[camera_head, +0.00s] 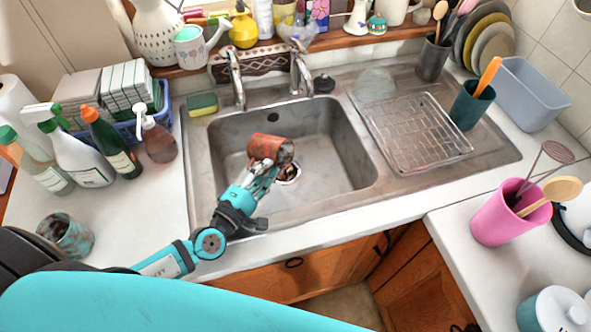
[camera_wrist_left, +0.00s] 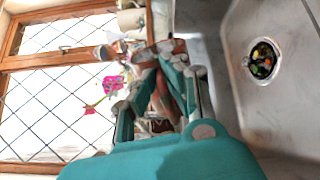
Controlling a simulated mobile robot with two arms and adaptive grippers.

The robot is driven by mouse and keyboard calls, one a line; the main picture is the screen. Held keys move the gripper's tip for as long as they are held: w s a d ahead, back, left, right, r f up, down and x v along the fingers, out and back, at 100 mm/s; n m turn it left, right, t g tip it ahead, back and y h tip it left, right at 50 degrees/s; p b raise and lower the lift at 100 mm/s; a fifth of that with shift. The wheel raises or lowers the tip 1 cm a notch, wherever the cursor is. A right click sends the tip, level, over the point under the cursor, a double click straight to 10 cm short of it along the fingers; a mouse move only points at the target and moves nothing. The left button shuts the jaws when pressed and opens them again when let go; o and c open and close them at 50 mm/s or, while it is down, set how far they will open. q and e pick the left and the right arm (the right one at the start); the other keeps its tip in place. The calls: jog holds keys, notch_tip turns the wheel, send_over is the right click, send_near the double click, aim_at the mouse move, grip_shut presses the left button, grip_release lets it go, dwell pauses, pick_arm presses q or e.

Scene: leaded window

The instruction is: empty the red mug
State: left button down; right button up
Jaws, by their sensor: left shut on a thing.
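The red mug (camera_head: 264,147), rusty red and worn, is over the sink basin (camera_head: 340,150) in the head view. It lies tipped on its side, with a dark round end, seemingly its mouth, facing right. My left gripper (camera_head: 262,172) is shut on the mug from the near side. In the left wrist view the gripper (camera_wrist_left: 170,75) fingers close on the mug (camera_wrist_left: 160,48), which is partly hidden. The drain (camera_head: 291,180) lies just below and right of the mug. In the left wrist view the drain (camera_wrist_left: 263,62) holds small coloured bits. My right gripper is out of view.
Two taps (camera_head: 236,78) stand behind the basin. A wire rack (camera_head: 415,130) lies on the drainboard at right. Spray bottles (camera_head: 78,150) and a blue basket (camera_head: 150,120) stand left of the sink. A worn teal mug (camera_head: 66,238) is at front left, a pink utensil pot (camera_head: 500,215) at right.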

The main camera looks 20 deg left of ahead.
pick_arm(q)
jog(key=shift+d+r, duration=0.1)
jog(key=shift+r, duration=0.05)
jog(key=shift+s+d+r+m+p, duration=0.1)
jog(key=shift+d+r+m+p, duration=0.05)
jog(key=shift+d+m+p, duration=0.4)
jog(key=shift+m, duration=0.25)
jog(key=shift+s+d+r+m+p, duration=0.1)
jog(key=shift+d+m+p, duration=0.1)
jog(key=shift+m+p, duration=0.55)
jog(key=shift+d+r+m+p, duration=0.1)
jog(key=shift+d+m+p, duration=0.1)
jog(key=shift+m+p, duration=0.55)
